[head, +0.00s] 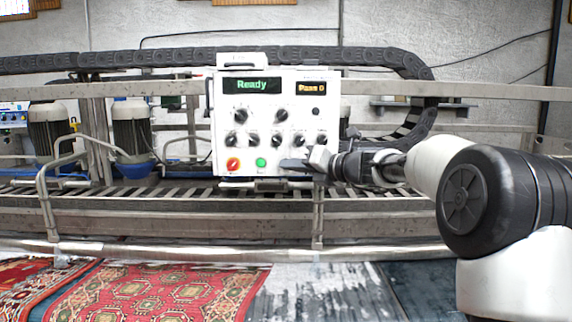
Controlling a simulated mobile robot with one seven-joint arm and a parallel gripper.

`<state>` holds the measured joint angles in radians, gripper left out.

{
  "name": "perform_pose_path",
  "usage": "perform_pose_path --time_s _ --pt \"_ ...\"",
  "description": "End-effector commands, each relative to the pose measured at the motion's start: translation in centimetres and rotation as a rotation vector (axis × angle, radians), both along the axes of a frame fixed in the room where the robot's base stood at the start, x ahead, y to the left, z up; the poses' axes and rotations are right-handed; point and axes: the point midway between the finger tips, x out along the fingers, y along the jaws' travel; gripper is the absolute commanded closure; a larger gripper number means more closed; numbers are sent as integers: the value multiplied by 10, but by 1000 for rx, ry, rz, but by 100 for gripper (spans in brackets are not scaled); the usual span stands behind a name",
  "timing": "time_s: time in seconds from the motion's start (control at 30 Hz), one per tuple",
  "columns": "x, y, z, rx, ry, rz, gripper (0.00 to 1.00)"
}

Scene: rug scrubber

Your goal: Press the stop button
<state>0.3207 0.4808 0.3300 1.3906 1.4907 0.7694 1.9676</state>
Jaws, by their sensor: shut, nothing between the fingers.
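The white control panel (292,112) hangs on the machine's rail at the centre of the head view. In the picture the tip is right of the green button, with the red button farther left. I cannot tell the gap between tip and panel. The displays read "Ready" (251,85) and "Pass 0" (312,88).
Several black knobs (240,115) cover the panel's middle. A metal rail (150,251) runs across in front of the machine, with a bent pipe (45,195) at left. Patterned red rugs (160,292) lie below. Motors (131,133) stand behind at left.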

Motion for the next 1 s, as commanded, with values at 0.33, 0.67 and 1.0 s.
perform_pose_path --time_s 0.33,0.67,1.0 --pt "-15 0 -1 0 0 0 100" --pt "-16 0 0 0 0 0 100" --pt "-45 0 -2 -1 -1 0 100"
